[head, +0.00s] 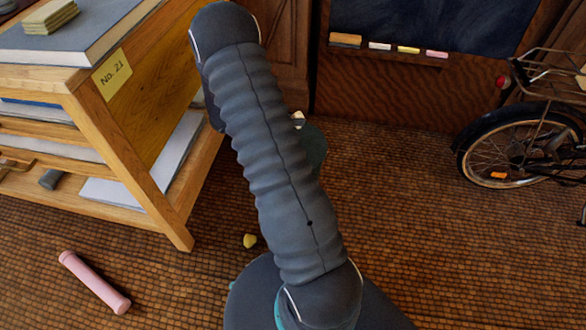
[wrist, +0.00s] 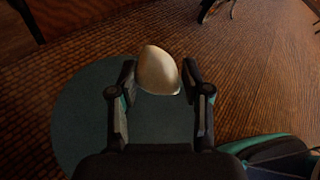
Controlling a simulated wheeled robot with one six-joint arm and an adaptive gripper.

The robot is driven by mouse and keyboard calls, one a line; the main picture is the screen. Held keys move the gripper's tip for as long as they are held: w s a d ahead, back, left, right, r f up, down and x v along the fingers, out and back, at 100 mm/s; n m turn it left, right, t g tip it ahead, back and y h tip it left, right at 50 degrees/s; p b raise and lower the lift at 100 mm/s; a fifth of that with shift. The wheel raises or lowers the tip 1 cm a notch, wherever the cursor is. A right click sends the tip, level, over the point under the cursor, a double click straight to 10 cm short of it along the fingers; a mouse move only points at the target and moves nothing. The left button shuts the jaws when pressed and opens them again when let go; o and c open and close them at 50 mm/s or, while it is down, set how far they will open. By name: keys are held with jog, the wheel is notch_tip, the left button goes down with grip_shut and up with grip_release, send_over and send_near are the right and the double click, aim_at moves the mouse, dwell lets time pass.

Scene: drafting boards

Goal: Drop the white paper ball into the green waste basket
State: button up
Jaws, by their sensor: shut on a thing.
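The white paper ball (wrist: 158,72) is between the two fingers of my gripper (wrist: 160,76) in the wrist view, and the gripper is shut on it. A small part of the ball (head: 298,119) shows beside my arm in the head view. A dark green round shape, which looks like the waste basket (wrist: 85,120), lies below and around the ball in the wrist view. Its green side (head: 315,150) shows partly behind my arm in the head view. The ball appears over it, near its far edge. My arm hides most of the gripper and basket in the head view.
A wooden shelf unit (head: 130,165) with books stands at the left. A pink roll (head: 94,282) and a small yellow lump (head: 249,240) lie on the tiled floor. A bicycle (head: 520,145) stands at the right. A blackboard (head: 430,25) with a chalk ledge is at the back.

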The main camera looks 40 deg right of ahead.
notch_tip(320, 180, down, 5)
jog(key=b, duration=0.3)
jog(key=o, duration=0.8)
jog(key=shift+c, duration=0.2)
jog(key=shift+a, duration=0.1)
jog(key=v, duration=1.2)
